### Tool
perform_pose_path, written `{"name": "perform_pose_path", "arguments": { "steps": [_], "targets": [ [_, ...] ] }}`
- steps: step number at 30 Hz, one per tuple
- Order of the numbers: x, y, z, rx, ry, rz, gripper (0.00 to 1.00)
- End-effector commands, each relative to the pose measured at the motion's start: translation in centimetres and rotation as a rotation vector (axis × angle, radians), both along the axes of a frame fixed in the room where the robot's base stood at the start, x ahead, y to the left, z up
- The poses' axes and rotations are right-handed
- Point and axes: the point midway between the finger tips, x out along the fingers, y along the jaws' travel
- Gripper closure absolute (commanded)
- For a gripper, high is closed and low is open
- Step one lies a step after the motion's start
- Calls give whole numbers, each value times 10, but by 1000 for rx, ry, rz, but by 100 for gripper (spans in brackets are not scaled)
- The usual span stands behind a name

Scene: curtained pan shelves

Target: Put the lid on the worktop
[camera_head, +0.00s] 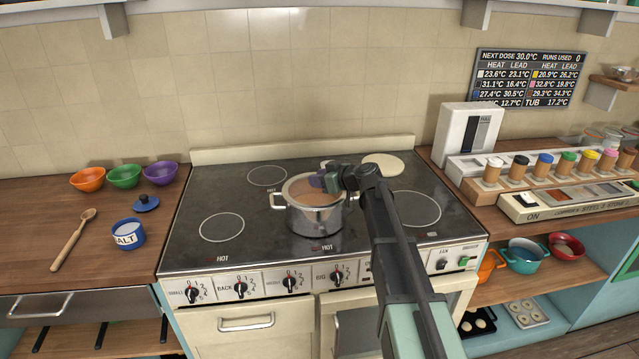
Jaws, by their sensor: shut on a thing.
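A steel pot (314,222) with two side handles stands on the stove. A round, see-through lid (304,197) with a pale rim appears to lie over the pot's mouth, with brownish contents showing below it. My gripper (319,181) reaches in from the right and is shut at the middle of the lid, where its knob would be; the fingers hide the knob. I cannot tell whether the lid rests on the rim or is slightly raised. The wooden worktop (60,225) is left of the stove.
On the worktop are a wooden spoon (74,238), a SALT pot (128,235), its small blue lid (146,204) and orange, green and purple bowls (125,176). Right of the stove stand several capped jars (543,166) and a white device (467,137).

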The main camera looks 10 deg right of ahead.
Motion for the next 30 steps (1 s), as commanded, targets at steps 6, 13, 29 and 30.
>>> {"name": "perform_pose_path", "arguments": {
  "steps": [6,13,29,30],
  "targets": [
    [0,0,-3,0,0,0,56],
    [0,0,-3,0,0,0,42],
    [-54,-52,30,-1,0,-2,42],
    [-59,-57,33,-1,-1,-3,42]
  ]
}}
